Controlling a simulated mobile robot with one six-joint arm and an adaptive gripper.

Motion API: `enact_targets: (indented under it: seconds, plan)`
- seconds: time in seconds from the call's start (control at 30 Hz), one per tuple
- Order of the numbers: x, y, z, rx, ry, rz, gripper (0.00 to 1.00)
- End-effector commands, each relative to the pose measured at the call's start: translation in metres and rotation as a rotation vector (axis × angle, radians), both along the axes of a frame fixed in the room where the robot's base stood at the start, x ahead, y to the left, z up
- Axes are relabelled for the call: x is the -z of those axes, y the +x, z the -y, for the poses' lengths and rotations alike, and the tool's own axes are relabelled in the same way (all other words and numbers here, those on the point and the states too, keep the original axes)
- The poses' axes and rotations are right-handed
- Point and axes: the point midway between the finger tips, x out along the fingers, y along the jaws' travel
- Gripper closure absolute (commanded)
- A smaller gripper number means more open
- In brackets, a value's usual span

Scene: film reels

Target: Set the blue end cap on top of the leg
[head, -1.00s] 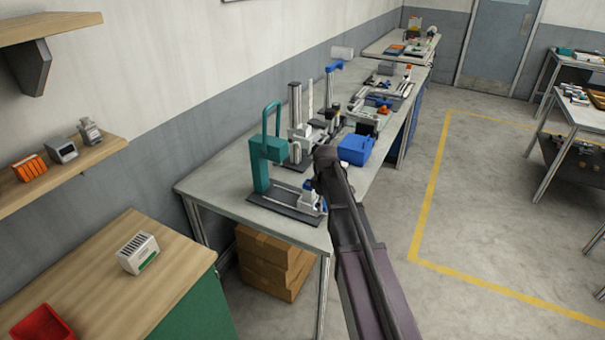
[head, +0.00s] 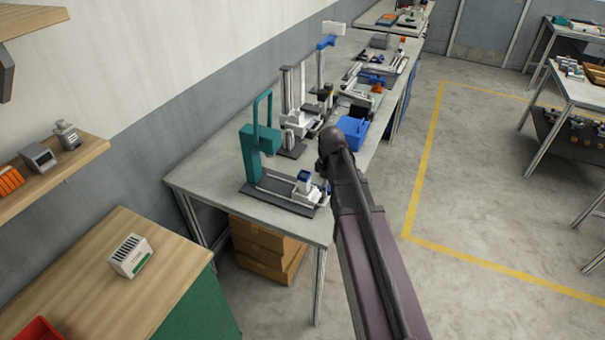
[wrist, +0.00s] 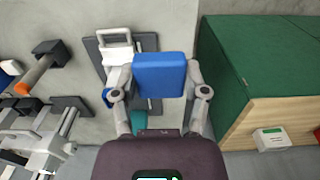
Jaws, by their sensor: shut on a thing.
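The blue end cap (wrist: 160,75) is a blue block with rounded corners. In the wrist view it sits between the two grey fingers of my gripper (wrist: 160,88), which is shut on it. A dark grey base plate with a white part (wrist: 115,38) lies below and behind the cap, apart from it. A teal stand (head: 252,155) rises from a dark plate (head: 268,202) there. I cannot tell for sure which part is the leg.
The grey bench (head: 210,185) holds metal posts (head: 287,92), a blue bin (head: 352,131) and other fixtures farther back. A wood-topped green cabinet (wrist: 255,60) stands close by, with a white box (wrist: 271,138) on it. The floor right of the bench is clear.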

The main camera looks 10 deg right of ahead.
Motion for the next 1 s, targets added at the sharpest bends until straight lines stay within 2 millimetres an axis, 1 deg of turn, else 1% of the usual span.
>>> enact_targets:
  seconds: [0.17, 0.27, 0.6, 0.8, 0.9, 1.0]
  plan:
    - [0.002, 0.015, -0.005, -0.003, 0.0, 0.0, 0.74]
    - [0.003, 0.03, -0.01, -0.003, 0.0, 0.0, 0.74]
    - [0.009, 0.092, -0.028, -0.004, 0.0, 0.0, 0.74]
    - [0.012, 0.125, -0.038, -0.005, 0.0, 0.0, 0.74]
    - [0.013, 0.135, -0.042, -0.005, 0.0, 0.0, 0.74]
    - [0.014, 0.14, -0.043, -0.005, 0.0, 0.0, 0.74]
